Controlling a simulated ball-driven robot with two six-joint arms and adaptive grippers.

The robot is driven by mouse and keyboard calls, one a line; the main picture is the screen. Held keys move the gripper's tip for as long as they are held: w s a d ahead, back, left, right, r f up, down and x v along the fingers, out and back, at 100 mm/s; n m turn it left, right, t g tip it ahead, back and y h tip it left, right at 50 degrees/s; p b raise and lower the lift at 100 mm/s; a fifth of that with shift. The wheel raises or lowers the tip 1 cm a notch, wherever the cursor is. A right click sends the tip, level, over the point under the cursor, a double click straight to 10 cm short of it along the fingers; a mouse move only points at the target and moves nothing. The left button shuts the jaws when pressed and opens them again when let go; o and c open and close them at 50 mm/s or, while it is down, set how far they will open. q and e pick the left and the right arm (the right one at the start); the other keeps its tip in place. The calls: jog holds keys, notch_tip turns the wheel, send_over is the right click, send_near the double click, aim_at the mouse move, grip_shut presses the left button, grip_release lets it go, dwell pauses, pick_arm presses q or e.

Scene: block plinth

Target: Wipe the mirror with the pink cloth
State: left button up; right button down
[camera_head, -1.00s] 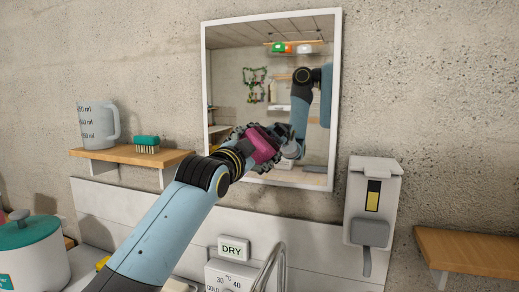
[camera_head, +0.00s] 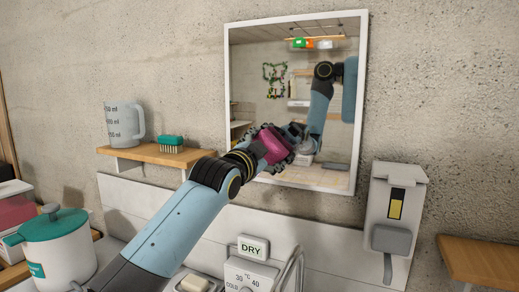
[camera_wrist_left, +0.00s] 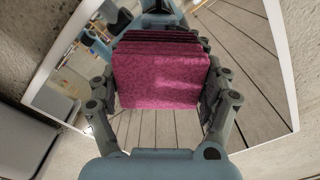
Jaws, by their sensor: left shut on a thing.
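The mirror (camera_head: 335,110) hangs on the wall in a white frame, and it reflects my arm and the room behind. My left gripper (camera_head: 274,147) is in front of the mirror's lower left part. It is shut on the folded pink cloth (camera_head: 268,144). In the left wrist view the cloth (camera_wrist_left: 160,75) sits between the two fingers of the gripper (camera_wrist_left: 160,88), with the mirror (camera_wrist_left: 250,40) behind it. I cannot tell whether the cloth touches the glass. My right gripper is not in view.
A wooden shelf (camera_head: 150,157) at left holds a measuring jug (camera_head: 124,122) and a green brush (camera_head: 170,144). A lidded pot (camera_head: 60,255) stands lower left. A dispenser (camera_head: 393,215) hangs right of the mirror, and another shelf (camera_head: 485,262) is at far right.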

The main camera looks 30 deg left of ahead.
aim_at(305, 150)
pick_arm(q)
jog(key=shift+w+d, duration=0.15)
jog(key=shift+d, duration=2.5)
jog(key=shift+w+d, duration=0.15)
jog(key=shift+d, duration=2.5)
jog(key=shift+a+r, duration=0.2)
jog(key=shift+a, duration=0.7)
jog(key=shift+s+a+f, duration=0.1)
jog(key=shift+s+a, duration=0.05)
jog(key=shift+a, duration=2.5)
jog(key=shift+s+a+f, duration=0.1)
jog(key=shift+s+a, duration=0.05)
jog(key=shift+a, duration=2.5)
jog(key=shift+s+d, duration=0.15)
jog(key=shift+s, duration=2.8)
jog(key=s, duration=0.3)
jog(key=shift+d, duration=0.1)
